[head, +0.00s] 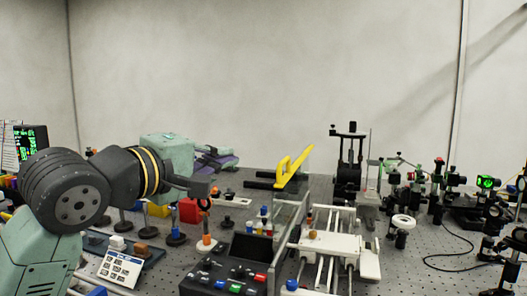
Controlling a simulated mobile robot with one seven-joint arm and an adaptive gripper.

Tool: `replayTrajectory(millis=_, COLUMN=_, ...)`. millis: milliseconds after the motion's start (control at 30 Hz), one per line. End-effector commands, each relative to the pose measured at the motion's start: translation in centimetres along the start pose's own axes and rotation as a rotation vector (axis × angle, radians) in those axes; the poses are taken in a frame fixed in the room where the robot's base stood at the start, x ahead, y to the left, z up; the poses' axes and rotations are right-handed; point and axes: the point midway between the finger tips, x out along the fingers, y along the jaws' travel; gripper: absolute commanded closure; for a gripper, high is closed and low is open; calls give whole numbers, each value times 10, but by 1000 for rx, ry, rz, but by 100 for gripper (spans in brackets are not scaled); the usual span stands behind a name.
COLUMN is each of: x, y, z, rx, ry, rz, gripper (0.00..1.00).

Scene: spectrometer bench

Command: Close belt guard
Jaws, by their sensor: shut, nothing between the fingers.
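The belt guard looks like a clear panel (291,212) with a bright yellow handle piece (293,167) along its top. It stands raised and tilted near the middle of the bench, beside a white rail assembly. My gripper (204,187) is at the end of my arm on the left side. It is shut and empty, left of the yellow handle and apart from it. The gripper's fingertips are small and dark here, so their detail is hard to make out.
A black control box (228,270) with coloured buttons is at the front. The white rail assembly (332,243) stands right of the panel. Small bottles and posts stand between my gripper and the panel.

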Motion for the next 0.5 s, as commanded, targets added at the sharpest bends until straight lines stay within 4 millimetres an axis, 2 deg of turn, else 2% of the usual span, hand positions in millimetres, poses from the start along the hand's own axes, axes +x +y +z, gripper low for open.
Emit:
replayTrajectory(millis=100, x=28, y=4, z=1, rx=-2, ry=-6, rz=0, gripper=100)
replayTrajectory(millis=267, x=61, y=4, z=1, rx=-3, ry=-5, rz=1, gripper=100)
replayTrajectory(millis=500, x=67, y=2, z=33, rx=1, ry=-3, rz=2, gripper=100)
